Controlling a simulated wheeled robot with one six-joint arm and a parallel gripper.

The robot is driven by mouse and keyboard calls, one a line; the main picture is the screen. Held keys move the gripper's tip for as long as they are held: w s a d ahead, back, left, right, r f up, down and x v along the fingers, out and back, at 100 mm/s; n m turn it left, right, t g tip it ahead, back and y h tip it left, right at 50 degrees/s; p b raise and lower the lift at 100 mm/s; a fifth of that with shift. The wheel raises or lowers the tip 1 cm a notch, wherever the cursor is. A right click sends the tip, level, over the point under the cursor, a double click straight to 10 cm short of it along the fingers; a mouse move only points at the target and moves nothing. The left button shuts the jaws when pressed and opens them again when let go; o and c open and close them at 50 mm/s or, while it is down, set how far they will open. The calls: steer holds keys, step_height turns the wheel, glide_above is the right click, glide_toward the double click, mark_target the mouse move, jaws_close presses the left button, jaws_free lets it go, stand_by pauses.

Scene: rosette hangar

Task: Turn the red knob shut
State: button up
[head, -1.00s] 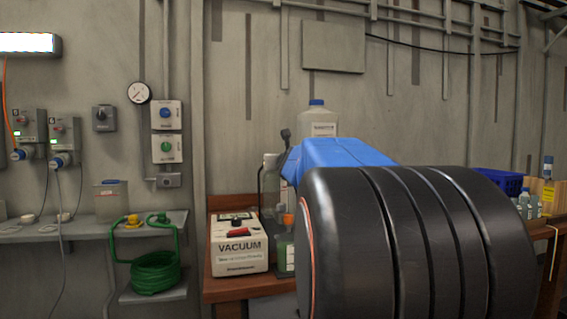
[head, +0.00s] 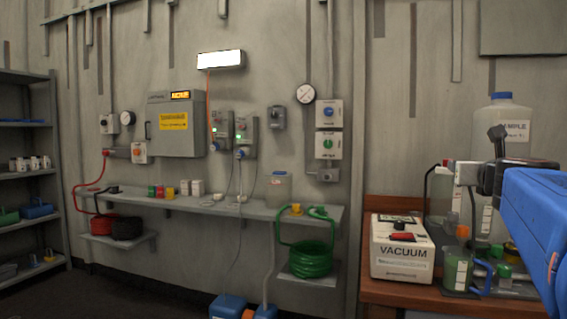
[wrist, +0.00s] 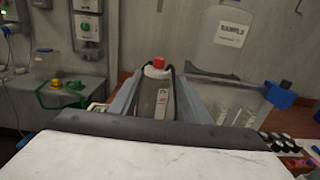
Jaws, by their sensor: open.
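On the far left of the head view, a white wall plate carries an orange-red knob (head: 140,151), the closest match to a red knob. A smaller red fitting (head: 106,152) sits beside it on the pipe, with a red hose hanging below. The knob's exact setting is too small to tell. My gripper (wrist: 158,72) shows in the wrist view with its two grey fingers apart. A grey-white bottle with a red cap (wrist: 159,63) appears between them, beyond the fingers; I see no grip on it. My gripper is far to the right of the orange-red knob.
A wall shelf (head: 235,208) runs below the panels, with a green hose coil (head: 311,259) at its right end. The vacuum box (head: 402,248) and bottles crowd the wooden bench at right. Blue containers (head: 228,306) stand low in front. Floor at left looks clear.

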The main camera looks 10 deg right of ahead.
steer(key=shift+s+a, duration=0.25)
steer(key=shift+s, duration=0.15)
